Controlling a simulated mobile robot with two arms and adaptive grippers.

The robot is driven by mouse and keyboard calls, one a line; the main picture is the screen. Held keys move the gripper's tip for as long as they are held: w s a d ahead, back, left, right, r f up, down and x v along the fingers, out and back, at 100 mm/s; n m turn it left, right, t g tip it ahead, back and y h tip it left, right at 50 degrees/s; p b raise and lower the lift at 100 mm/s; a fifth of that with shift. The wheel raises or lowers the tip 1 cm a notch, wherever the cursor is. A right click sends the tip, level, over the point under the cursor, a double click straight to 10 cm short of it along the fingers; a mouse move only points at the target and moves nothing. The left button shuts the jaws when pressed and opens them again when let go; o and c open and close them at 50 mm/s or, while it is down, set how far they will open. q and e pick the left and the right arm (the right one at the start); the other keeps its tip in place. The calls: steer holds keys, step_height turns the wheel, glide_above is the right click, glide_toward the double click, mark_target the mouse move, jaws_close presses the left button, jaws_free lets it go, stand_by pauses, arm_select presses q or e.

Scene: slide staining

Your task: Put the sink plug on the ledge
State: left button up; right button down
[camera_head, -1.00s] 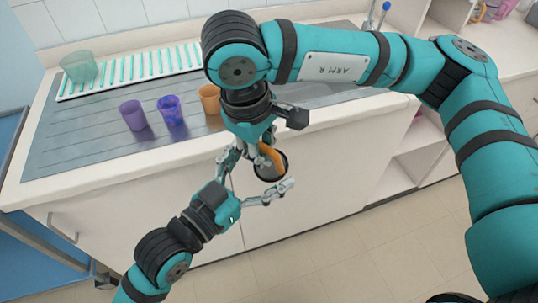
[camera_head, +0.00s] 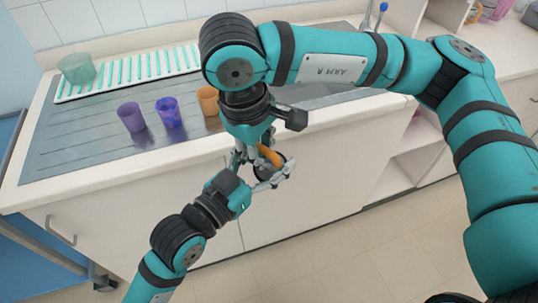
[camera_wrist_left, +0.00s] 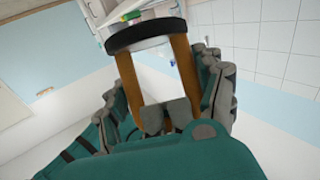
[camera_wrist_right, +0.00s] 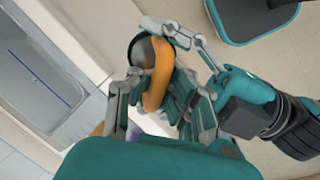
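The sink plug (camera_head: 261,172), a dark disc with an orange loop handle, hangs in front of the counter, clear of the floor. Its handle shows in the right wrist view (camera_wrist_right: 157,78) and its dark rim in the left wrist view (camera_wrist_left: 146,35). My right gripper (camera_head: 258,150) is above it and shut on the handle. My left gripper (camera_head: 263,168) is open, with its fingers on either side of the plug; finger contact is hard to see. A pale ledge (camera_head: 135,45) runs along the tiled wall behind the counter.
A green cup (camera_head: 77,69) stands on the slotted white rack (camera_head: 110,84). My right arm hides much of the sink area.

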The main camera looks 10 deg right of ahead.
arm_select(q)
steer(key=shift+s+d, duration=0.2)
steer(key=shift+s, duration=0.05)
steer(key=c, duration=0.4)
arm_select(e)
steer(key=shift+w+a, duration=0.1)
steer(key=shift+a, duration=0.1)
arm_select(q)
steer(key=shift+r, duration=0.15)
arm_select(e)
steer(key=c, duration=1.3)
jaws_free()
steer(key=shift+r, duration=0.1)
steer(key=shift+c, duration=0.2)
